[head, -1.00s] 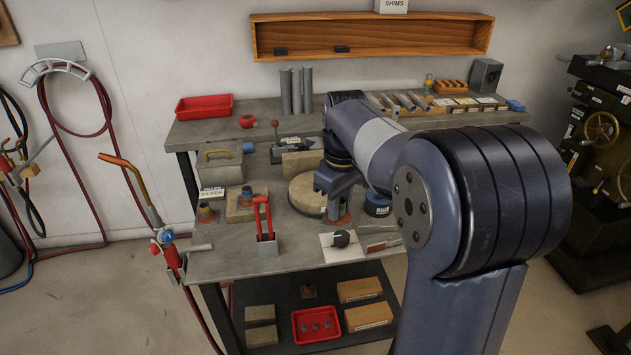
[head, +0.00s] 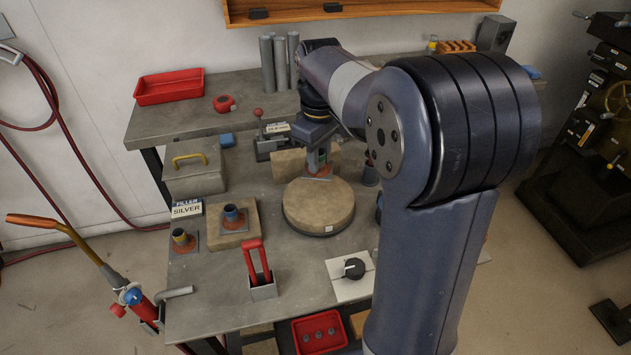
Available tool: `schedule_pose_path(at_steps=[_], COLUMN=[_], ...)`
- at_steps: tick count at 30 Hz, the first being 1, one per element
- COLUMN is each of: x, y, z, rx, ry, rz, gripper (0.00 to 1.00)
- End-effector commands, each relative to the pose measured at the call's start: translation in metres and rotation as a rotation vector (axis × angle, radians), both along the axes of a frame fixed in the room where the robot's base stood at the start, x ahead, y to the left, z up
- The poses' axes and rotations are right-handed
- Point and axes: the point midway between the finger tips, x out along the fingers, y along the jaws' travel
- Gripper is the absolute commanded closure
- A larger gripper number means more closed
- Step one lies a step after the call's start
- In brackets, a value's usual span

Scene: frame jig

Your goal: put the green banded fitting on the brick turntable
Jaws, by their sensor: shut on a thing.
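My gripper (head: 318,158) is shut on the green banded fitting (head: 318,171). A little green shows between the fingers, and the fitting's reddish base plate shows below them. The fitting appears upright, at the back edge of the brick turntable (head: 315,208) in the picture. I cannot tell whether its base touches the turntable or hangs above it. The turntable is a round, tan brick disc with a dark rim beneath and a small white tag on its front. Its top is otherwise bare. The fingers hide most of the fitting.
A blue banded fitting (head: 231,216) stands on a square brick (head: 222,236); a yellow banded one (head: 181,240) stands left of it. A red-handled stand (head: 260,275) and a black knob plate (head: 350,272) are in front. Upright bricks (head: 288,166) stand behind the turntable. My arm hides the bench's right side.

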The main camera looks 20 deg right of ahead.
Motion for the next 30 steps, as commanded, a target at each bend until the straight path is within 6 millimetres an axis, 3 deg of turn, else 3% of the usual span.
schedule_pose_path(at_steps=[4,18,29,30], x=[-0.001,0.000,0.000,0.000], y=[0.000,0.000,0.000,0.000], z=[-0.030,-0.080,-0.085,-0.084], rx=[0.000,0.000,0.000,0.000], ry=[0.003,0.001,0.000,0.000], rz=[0.000,0.000,0.000,0.000], gripper=[1.00,1.00,1.00,0.72])
